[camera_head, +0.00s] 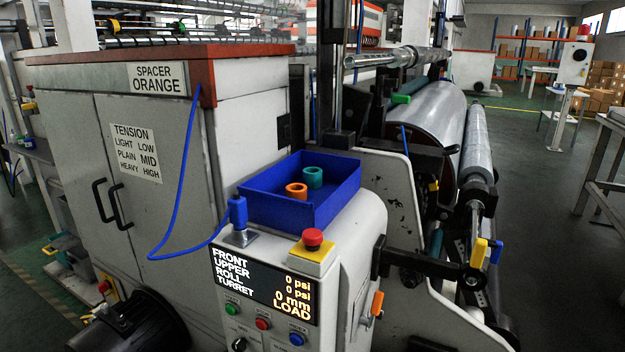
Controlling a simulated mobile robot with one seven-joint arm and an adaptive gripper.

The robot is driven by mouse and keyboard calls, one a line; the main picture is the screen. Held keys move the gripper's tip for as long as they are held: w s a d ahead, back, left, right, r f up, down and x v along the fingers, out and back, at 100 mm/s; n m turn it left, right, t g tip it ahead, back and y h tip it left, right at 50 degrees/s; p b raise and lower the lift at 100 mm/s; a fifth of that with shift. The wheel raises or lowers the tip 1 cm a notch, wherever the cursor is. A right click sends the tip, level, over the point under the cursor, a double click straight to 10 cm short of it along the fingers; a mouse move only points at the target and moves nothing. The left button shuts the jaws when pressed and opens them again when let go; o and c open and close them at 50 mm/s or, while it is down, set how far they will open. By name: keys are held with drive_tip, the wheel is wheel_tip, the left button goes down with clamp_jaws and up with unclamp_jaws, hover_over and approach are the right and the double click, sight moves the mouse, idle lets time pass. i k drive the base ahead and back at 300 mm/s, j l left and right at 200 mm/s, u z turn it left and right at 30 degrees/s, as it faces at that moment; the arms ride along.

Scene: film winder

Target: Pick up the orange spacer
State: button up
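The orange spacer (296,191) is a short ring with an open top. It sits in a blue tray (341,194) on top of the grey control pedestal. A teal spacer (313,176) of similar shape sits just behind it and to its right in the same tray. The two look very close together; I cannot tell if they touch. The tray's front walls hide the tray floor near them. My gripper is not in the picture.
A blue cable (178,190) loops at the left. The cabinet (150,180) stands left; film rollers (437,115) stand behind right.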

sight(296, 193)
drive_tip(key=i+l+u, duration=0.25)
drive_tip(key=i, duration=0.25)
drive_tip(key=i+l+u, duration=0.25)
drive_tip(key=i+l, duration=0.25)
drive_tip(key=l, duration=0.05)
